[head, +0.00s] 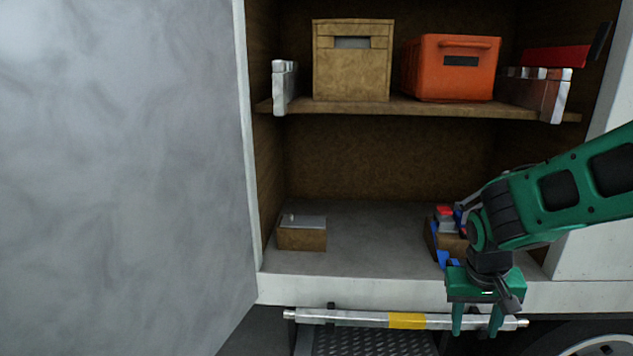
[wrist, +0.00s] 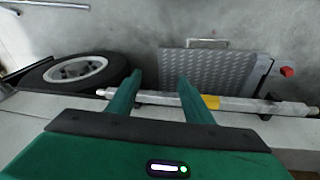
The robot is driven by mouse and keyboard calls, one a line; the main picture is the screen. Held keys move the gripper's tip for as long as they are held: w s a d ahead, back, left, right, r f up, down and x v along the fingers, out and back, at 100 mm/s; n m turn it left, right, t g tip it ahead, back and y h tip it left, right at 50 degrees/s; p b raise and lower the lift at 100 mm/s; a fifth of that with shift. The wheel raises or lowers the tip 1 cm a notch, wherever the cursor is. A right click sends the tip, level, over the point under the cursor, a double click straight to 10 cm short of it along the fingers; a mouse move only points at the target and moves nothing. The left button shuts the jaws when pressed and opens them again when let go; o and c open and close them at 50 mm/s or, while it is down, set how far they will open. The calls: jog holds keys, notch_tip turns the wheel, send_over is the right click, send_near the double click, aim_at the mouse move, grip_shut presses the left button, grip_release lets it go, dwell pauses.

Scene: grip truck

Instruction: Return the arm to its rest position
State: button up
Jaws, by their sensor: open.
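My green gripper (head: 477,320) points down in front of the truck compartment's lower sill at the right in the head view. Its two fingers are apart with nothing between them. In the wrist view my gripper (wrist: 160,88) shows both green fingers spread, over the silver bar with the yellow band (wrist: 210,102). Whether the fingers touch the bar cannot be told. My arm comes in from the right edge of the head view and covers part of the compartment's lower right.
An upper shelf (head: 420,107) holds a tan crate (head: 350,75) and an orange case (head: 470,85). On the compartment floor (head: 365,240) are a small brown box (head: 302,238) and a partly hidden wooden box (head: 452,245). A grey door (head: 120,150) stands at left.

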jog(key=s+d+r+m+y, duration=0.1)
jog(key=s+d+r+m, duration=0.1)
jog(key=s, duration=0.7)
jog(key=s+d+r+m+g+y, duration=0.1)
jog(key=s+d+r, duration=0.3)
jog(key=s, duration=0.6)
jog(key=d, duration=0.2)
jog(key=shift+d+r+m, duration=0.2)
jog(key=shift+d+m, duration=0.1)
jog(key=shift+m, duration=0.1)
jog(key=shift+w+f+g, duration=0.25)
jog(key=shift+w+g, duration=0.05)
jog(key=shift+w, duration=0.25)
jog(key=c, duration=0.4)
jog(key=shift+s+d, duration=0.1)
jog(key=shift+d, duration=0.05)
